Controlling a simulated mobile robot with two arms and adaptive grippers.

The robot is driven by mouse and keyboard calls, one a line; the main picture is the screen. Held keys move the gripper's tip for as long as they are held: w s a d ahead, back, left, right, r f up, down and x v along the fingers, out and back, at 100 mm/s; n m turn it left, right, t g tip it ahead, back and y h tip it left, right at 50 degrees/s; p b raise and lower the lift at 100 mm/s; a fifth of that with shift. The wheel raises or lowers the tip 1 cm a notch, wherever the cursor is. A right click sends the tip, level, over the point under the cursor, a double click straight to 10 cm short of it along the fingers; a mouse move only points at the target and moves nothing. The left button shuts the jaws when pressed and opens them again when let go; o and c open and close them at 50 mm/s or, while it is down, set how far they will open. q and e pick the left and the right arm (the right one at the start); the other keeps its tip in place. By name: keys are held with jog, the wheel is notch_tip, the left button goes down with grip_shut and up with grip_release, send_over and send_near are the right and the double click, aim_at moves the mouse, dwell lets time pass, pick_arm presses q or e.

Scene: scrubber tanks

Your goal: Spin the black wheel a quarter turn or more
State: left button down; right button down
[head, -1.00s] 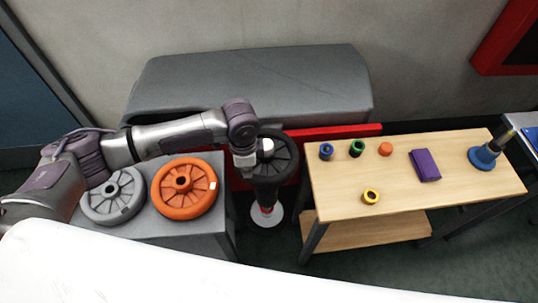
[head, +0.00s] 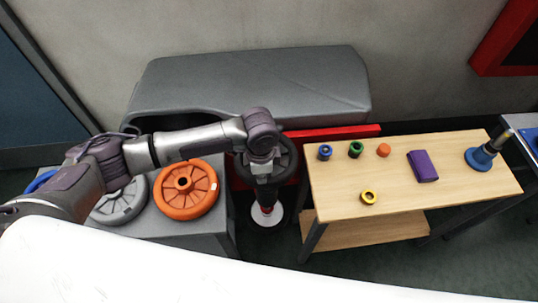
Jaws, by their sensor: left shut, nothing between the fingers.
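The black wheel (head: 288,160) is in the middle of the head view, between the grey stand and the wooden table. My left arm's wrist covers much of its left and middle part. My left gripper (head: 266,200) points down over the wheel's near side, shut with nothing in it. I cannot tell whether its fingers touch the wheel. A white round base (head: 276,217) with a red part shows on the floor below the gripper. My right gripper is out of view.
An orange wheel (head: 201,197) and a partly covered grey wheel (head: 120,204) lie on the grey stand (head: 205,240) at left. The wooden table (head: 325,195) holds several coloured rings, a purple block (head: 422,166) and a blue-based post (head: 480,159). A grey covered body (head: 250,85) stands behind.

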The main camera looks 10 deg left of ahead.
aim_at(284, 175)
pick_arm(q)
jog(key=shift+d, duration=0.15)
jog(key=shift+w+d, duration=0.15)
jog(key=shift+d, duration=0.85)
jog(key=shift+w+d+f, duration=0.1)
jog(key=shift+w+d, duration=0.15)
jog(key=shift+d, duration=0.25)
jog(key=shift+w+d, duration=0.25)
jog(key=shift+d, duration=0.25)
jog(key=shift+w+d, duration=0.7)
jog(key=shift+d, duration=0.1)
